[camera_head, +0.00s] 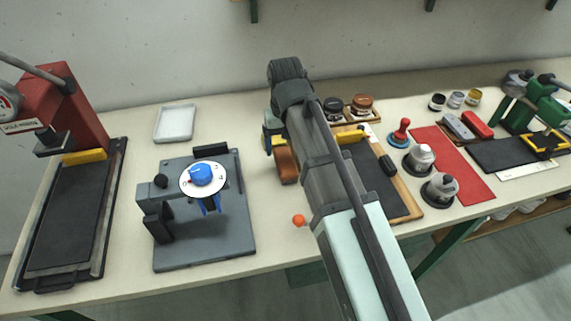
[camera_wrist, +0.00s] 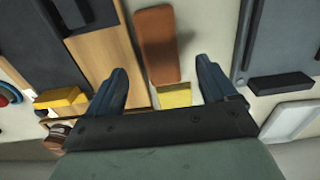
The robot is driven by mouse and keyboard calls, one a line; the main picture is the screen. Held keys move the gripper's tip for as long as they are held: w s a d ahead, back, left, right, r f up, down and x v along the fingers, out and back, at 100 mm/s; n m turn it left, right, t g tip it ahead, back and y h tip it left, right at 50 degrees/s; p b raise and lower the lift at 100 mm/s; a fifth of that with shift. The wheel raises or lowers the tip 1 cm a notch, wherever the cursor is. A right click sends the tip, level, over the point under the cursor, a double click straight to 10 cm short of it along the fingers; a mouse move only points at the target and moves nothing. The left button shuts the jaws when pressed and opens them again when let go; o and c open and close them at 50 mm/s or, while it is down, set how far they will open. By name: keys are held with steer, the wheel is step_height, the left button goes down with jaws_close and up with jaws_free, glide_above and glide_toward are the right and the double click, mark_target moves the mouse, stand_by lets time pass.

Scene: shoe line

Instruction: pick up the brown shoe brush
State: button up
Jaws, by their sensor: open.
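The brown shoe brush (camera_head: 286,165) lies on the pale bench just left of my arm, partly covered by it in the head view. In the wrist view the brush (camera_wrist: 157,45) is a long rounded brown block with its near end between and just beyond my two fingertips. My gripper (camera_wrist: 162,73) is open and empty, with one finger on each side of the brush's line and apart from it. In the head view my arm hides most of the fingers.
A yellow piece (camera_wrist: 174,96) lies near the brush's near end. A wooden board (camera_wrist: 102,55) is close on the left, and a grey fixture (camera_wrist: 262,40) is on the right. A white tray (camera_head: 175,123) stands at the back left. An orange ball (camera_head: 299,220) shows beside my arm.

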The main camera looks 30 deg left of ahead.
mark_target(286, 160)
steer(key=shift+f, duration=2.65)
steer(key=c, duration=1.2)
